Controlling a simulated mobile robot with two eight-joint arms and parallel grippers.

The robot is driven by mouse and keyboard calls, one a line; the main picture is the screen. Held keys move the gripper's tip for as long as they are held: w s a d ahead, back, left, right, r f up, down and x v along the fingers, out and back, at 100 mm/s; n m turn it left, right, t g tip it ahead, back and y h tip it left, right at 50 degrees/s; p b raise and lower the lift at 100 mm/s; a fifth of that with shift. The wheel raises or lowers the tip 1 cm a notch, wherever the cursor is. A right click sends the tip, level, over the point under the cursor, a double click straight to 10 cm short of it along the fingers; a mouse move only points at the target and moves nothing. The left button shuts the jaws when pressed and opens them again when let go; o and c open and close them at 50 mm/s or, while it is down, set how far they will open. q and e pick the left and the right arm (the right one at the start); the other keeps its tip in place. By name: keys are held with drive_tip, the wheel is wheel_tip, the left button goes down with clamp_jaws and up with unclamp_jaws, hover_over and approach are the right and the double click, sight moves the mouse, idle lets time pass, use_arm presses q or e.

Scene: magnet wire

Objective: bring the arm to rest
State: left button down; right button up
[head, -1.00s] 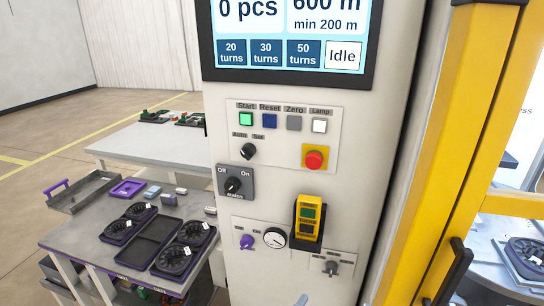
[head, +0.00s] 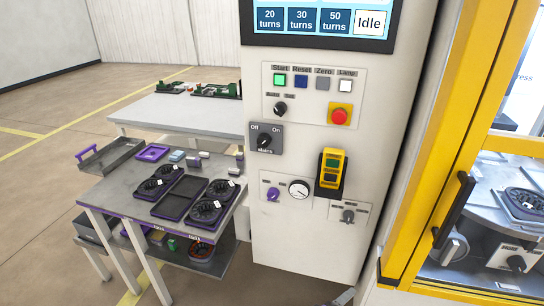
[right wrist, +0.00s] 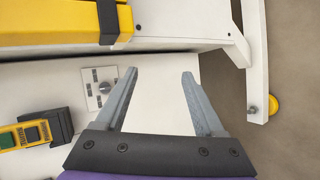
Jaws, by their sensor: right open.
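My right gripper (right wrist: 155,95) shows in the right wrist view, with its two grey fingers wide apart and nothing between them. It is in front of the lower part of the white control cabinet (head: 300,235). A rotary knob on a small plate (right wrist: 103,88) lies just left of the left finger in that view, apart from it. The yellow handheld control (right wrist: 25,135) in its black holder is further left.
A yellow-framed door (head: 466,150) with a black handle stands at the right. A grey table (head: 120,194) with black trays and round parts is at the left. A white table (head: 190,114) stands behind it. Open floor (head: 50,180) lies further left.

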drive_tip(key=s+f+m+g+y, duration=0.1)
drive_tip(key=s+m+g+y, duration=0.1)
drive_tip(key=s+m+y, duration=0.45)
drive_tip(key=s+f+m+g+y, duration=0.2)
drive_tip(key=s+m, duration=0.1)
drive_tip(key=s, duration=0.7)
use_arm(q)
wheel_tip(320, 180, up, 19)
drive_tip(key=w+p, duration=0.1)
drive_tip(key=p, duration=1.6)
drive_tip(key=shift+w+t, duration=0.3)
drive_tip(key=shift+t, duration=0.1)
use_arm(e)
wheel_tip(320, 180, up, 20)
drive_tip(key=w, duration=0.1)
drive_tip(key=shift+w+f+t, duration=0.15)
drive_tip(key=shift+w+t, duration=0.15)
drive_tip(key=shift+w, duration=0.05)
use_arm(q)
drive_tip(key=shift+s, duration=0.1)
use_arm(e)
drive_tip(key=shift+s, duration=0.1)
